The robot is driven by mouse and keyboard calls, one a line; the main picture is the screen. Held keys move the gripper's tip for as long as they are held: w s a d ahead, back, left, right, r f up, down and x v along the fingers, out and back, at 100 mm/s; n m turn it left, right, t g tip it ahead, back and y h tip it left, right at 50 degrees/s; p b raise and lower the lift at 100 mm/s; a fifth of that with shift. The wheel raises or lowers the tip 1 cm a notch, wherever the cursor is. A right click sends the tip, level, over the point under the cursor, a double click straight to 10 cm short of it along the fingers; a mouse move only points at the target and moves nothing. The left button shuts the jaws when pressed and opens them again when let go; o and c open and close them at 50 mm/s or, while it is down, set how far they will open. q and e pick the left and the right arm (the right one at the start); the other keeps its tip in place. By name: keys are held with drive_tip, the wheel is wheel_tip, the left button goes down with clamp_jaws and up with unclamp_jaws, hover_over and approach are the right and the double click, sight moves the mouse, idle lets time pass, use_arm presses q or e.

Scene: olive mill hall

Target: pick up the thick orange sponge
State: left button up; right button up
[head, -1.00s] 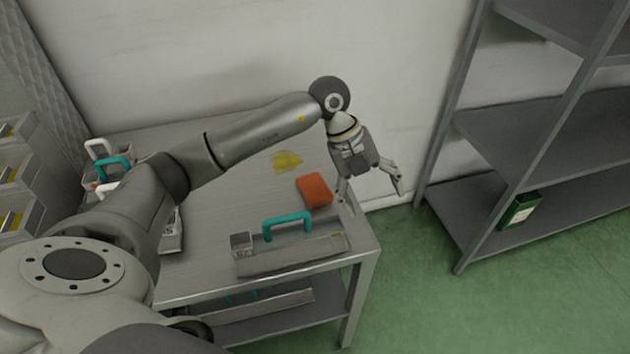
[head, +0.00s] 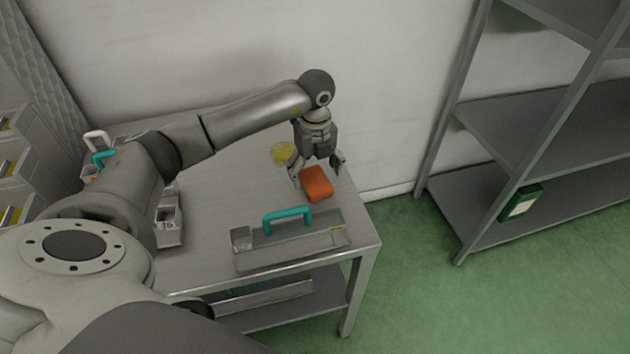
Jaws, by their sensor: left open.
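The thick orange sponge (head: 317,185) lies on the metal table (head: 205,240), near its right end. My left gripper (head: 316,175) is open and points down, with its fingers spread to either side of the sponge's far part as seen from the head. I cannot tell whether the fingers touch the sponge or how high they are above the table. My right gripper does not show.
A grey tray with a teal handle (head: 288,215) stands in front of the sponge. A yellow patch or cloth (head: 283,152) lies behind my gripper. More handled trays stand at the left. A shelf rack with a green box (head: 520,202) stands at the right, beyond clear green floor.

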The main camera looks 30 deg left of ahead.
sight(315, 179)
use_arm(q)
drive_tip(key=shift+f, duration=1.55)
drive_tip(key=shift+c, duration=0.5)
drive_tip(key=c, duration=0.8)
drive_tip(key=shift+c, duration=0.2)
drive_tip(key=shift+r, duration=0.15)
drive_tip(key=shift+w+r, duration=0.1)
drive_tip(key=shift+r, duration=0.55)
drive_tip(key=s+d+r+b, duration=0.2)
drive_tip(key=s+r, duration=0.9)
drive_tip(key=s, duration=0.3)
drive_tip(key=shift+d+r, duration=0.25)
drive_tip(key=shift+d, duration=0.05)
